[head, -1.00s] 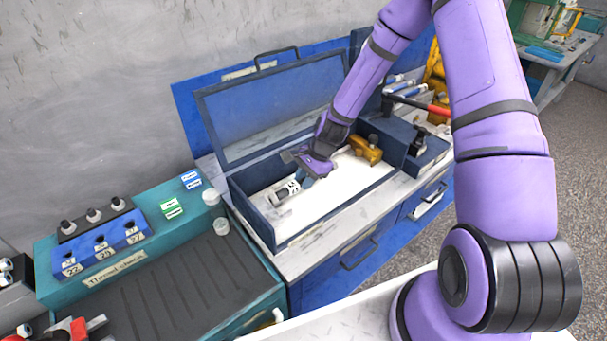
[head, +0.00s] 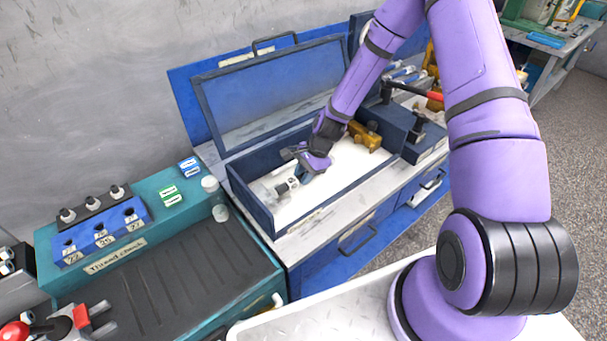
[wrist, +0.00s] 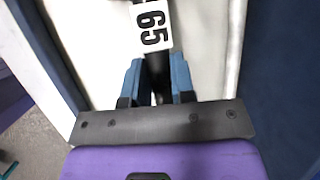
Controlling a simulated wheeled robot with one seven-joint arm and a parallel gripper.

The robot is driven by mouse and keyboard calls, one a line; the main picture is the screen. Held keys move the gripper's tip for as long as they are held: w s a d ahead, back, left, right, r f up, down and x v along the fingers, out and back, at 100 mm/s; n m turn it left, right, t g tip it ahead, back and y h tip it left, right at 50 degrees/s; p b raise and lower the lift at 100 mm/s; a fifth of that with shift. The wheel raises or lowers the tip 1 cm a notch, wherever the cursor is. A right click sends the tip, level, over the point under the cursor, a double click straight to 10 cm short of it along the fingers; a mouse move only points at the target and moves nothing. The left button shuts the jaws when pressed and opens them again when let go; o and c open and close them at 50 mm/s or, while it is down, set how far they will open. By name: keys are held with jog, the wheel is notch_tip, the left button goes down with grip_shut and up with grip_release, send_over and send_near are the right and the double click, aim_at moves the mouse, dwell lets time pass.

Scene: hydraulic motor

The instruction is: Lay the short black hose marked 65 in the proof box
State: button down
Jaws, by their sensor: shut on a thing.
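The short black hose with a white tag reading 65 (wrist: 152,25) is between the blue fingers of my gripper (wrist: 155,80) in the wrist view. My gripper is shut on it. In the head view my gripper (head: 303,172) is low inside the open proof box (head: 250,205), over its white floor, towards the left end. The hose's pale tagged part (head: 284,187) shows just left of the fingers. I cannot tell whether the hose touches the floor. The box's clear-paned lid (head: 270,90) stands raised behind it.
A brass fitting (head: 365,135) is at the box's right end. A dark blue block with a red-handled tool (head: 425,95) is to the right. A teal thread-check bench (head: 235,285) with small jars is on the left. White floor lies free between gripper and brass fitting.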

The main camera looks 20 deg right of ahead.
jog(key=shift+f, duration=0.55)
jog(key=c, duration=1)
grip_release()
jog(key=shift+o, duration=0.6)
jog(key=shift+f, duration=0.1)
jog(key=shift+s, duration=0.1)
jog(key=v, duration=1.1)
jog(key=shift+a, duration=0.1)
